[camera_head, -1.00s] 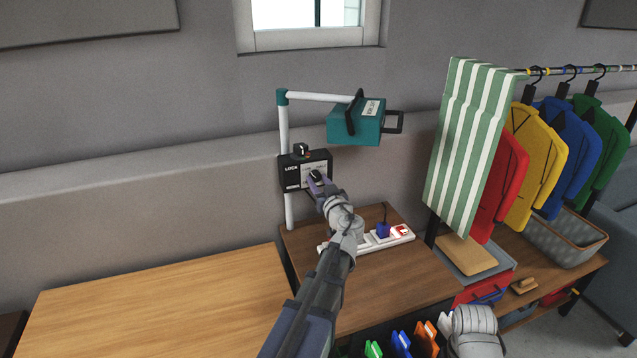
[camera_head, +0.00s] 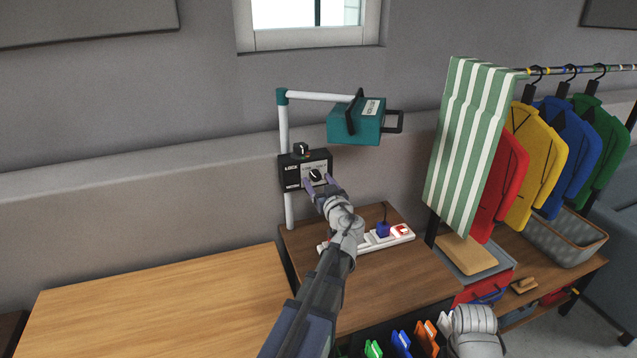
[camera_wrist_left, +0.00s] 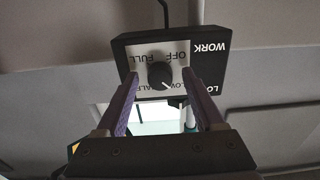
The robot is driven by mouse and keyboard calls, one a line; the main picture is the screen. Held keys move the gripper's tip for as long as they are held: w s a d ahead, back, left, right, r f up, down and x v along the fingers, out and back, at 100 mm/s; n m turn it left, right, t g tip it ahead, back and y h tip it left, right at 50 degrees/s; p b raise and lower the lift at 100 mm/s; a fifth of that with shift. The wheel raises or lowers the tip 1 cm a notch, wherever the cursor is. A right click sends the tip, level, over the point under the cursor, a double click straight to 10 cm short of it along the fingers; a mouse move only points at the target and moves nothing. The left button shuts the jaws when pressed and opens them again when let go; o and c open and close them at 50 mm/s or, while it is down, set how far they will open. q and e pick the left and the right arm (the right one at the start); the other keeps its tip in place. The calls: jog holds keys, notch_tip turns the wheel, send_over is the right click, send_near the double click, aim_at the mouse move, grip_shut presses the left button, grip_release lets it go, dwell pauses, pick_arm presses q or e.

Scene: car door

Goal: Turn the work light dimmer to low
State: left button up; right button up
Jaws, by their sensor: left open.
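The work light dimmer is a black knob (camera_head: 315,175) with a pale mark, on a silver plate of a black control box (camera_head: 288,172) on the white pole. In the left wrist view the knob (camera_wrist_left: 160,76) appears upside down among the labels OFF, FULL, LOW and HALF. Its white pointer slants to the lower right of that picture, on the LOW and HALF side. My left gripper (camera_head: 321,186) is open, with its purple fingers on either side of the knob and apart from it; its fingers also show in the left wrist view (camera_wrist_left: 162,78). My right gripper is not visible.
A teal work light (camera_head: 352,124) hangs from the pole's arm above the box. A white power strip (camera_head: 398,236) lies on the wooden table below. A striped cloth (camera_head: 468,140) and hanging shirts are to the right.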

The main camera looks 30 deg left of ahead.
pick_arm(q)
jog(key=v, duration=0.7)
jog(key=shift+s+d, duration=0.25)
jog(key=s+d+f+m+g+h+p, duration=0.1)
jog(key=s+d+f+m+g+h, duration=0.3)
jog(key=d, duration=0.6)
jog(key=s+d+f+m+g+h+p, duration=0.1)
jog(key=s+d+f+m+g+h, duration=0.3)
jog(key=s+d+f, duration=0.4)
jog(key=s+d+f+m+g+h+p, duration=0.1)
jog(key=s+d+f+m+g+h, duration=0.3)
jog(key=s+d, duration=0.5)
jog(key=d+f+m, duration=0.1)
jog(key=d+f, duration=0.1)
jog(key=d, duration=0.1)
jog(key=shift+s+d+f+m+h, duration=0.2)
jog(key=shift+s+f+m+h, duration=0.1)
jog(key=shift+m, duration=0.1)
